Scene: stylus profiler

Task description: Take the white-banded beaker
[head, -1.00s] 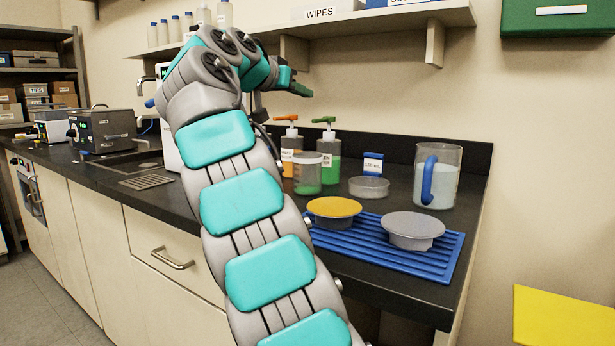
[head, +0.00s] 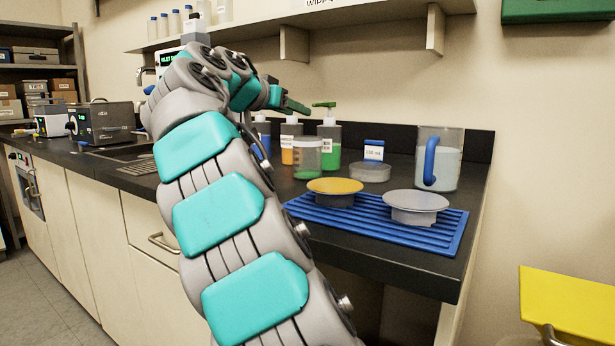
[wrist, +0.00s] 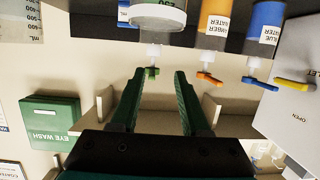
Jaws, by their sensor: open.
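The white-banded beaker (head: 308,160) is clear with green showing in its lower part. It stands upright on the black counter, in front of the green pump bottle (head: 330,135). In the wrist view its white band (wrist: 158,17) shows at the top edge; the rest of it is cut off or hard to make out.
Amber (head: 289,140) and blue (head: 262,137) pump bottles stand left of the beaker. A glass dish (head: 370,173), a blue ribbed mat (head: 405,232) with two round-topped pieces, and a blue-handled pitcher (head: 449,165) are to the right. A shelf (head: 345,25) hangs above.

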